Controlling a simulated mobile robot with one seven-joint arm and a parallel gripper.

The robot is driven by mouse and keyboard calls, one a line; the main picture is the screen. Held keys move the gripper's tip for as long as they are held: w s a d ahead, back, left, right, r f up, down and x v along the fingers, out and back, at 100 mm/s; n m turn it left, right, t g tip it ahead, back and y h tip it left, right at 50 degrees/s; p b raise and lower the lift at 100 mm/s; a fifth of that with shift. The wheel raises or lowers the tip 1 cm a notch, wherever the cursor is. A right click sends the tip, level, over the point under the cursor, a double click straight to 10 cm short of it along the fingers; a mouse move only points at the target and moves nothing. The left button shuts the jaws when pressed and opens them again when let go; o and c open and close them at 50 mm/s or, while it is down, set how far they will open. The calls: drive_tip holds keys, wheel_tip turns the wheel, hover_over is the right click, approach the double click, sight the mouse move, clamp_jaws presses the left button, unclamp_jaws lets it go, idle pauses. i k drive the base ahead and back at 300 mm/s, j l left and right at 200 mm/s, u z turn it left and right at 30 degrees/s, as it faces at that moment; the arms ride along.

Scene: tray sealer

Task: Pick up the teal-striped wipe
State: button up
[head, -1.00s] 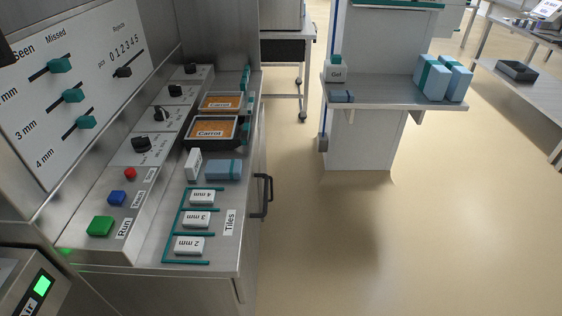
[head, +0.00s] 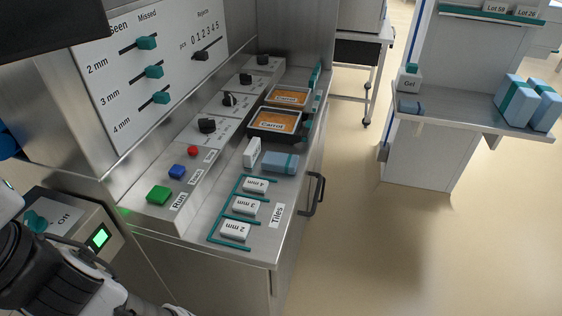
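A small folded light-blue cloth with a teal stripe, which looks like the teal-striped wipe (head: 281,162), lies flat on the steel counter (head: 262,226). It is just right of a small white upright block (head: 252,152) and behind the white mm tiles. Another small blue folded item (head: 410,107) lies on the shelf at right, too small to tell its stripe clearly. Part of my arm shows at the lower left, but no gripper fingers are in view.
Two trays labelled Carrot (head: 274,123) sit behind the wipe. A drawer handle (head: 314,194) sticks out at the counter's right side. The shelf (head: 460,115) holds a Gel bottle (head: 408,80) and tall blue packs (head: 517,103). Floor between is clear.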

sight(272, 160)
drive_tip(key=l+u, duration=0.15)
drive_tip(key=l, duration=1.1)
drive_tip(key=i, duration=0.5)
